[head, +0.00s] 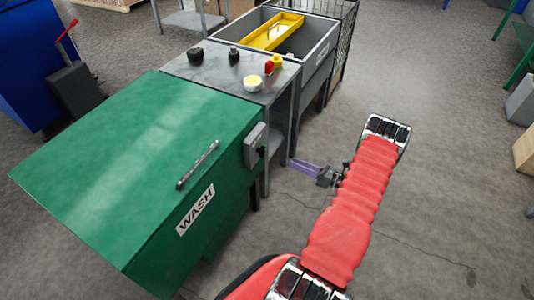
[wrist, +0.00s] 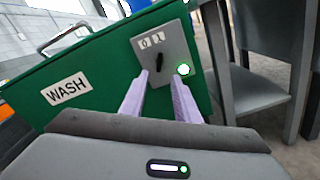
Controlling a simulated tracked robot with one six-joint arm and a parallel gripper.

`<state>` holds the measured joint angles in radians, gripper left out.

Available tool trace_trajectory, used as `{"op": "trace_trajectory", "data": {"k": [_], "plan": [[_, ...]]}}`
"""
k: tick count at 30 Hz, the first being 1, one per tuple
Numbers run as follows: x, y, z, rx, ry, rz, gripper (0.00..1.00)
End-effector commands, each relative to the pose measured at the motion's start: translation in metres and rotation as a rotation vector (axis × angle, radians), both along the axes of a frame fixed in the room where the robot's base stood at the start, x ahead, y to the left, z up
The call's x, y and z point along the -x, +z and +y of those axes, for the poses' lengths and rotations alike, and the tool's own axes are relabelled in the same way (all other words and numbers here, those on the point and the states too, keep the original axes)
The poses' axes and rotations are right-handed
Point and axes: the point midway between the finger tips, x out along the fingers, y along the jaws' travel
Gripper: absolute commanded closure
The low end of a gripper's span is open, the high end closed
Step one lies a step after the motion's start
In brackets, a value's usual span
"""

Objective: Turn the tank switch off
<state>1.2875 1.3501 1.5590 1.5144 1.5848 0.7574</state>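The green tank marked WASH (head: 120,150) stands at the left in the head view, its lid closed. It also shows in the wrist view (wrist: 95,65). On its side is a grey switch box (head: 254,146), seen close in the wrist view (wrist: 170,45). The lever looks near upright, leaning slightly. My gripper (wrist: 160,74) is open and empty, its purple fingers apart and pointing at the box just below the lever. In the head view it (head: 292,162) is right of the tank.
A grey metal table (head: 225,72) with several small items adjoins the tank. Beyond it is a grey basin (head: 318,65) with a yellow tray (head: 277,31). In the wrist view, grey table legs and a shelf (wrist: 245,95) stand right of the box. Open floor lies right.

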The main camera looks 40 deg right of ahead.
Motion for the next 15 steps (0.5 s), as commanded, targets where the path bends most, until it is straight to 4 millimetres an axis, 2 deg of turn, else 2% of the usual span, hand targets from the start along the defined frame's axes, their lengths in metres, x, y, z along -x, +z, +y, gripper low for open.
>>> {"op": "trace_trajectory", "data": {"k": [8, 15], "plan": [[-0.017, 0.0, 0.007, 0.001, 0.004, 0.0, 0.71], [-0.051, 0.0, 0.019, 0.001, 0.004, 0.001, 0.71]]}}
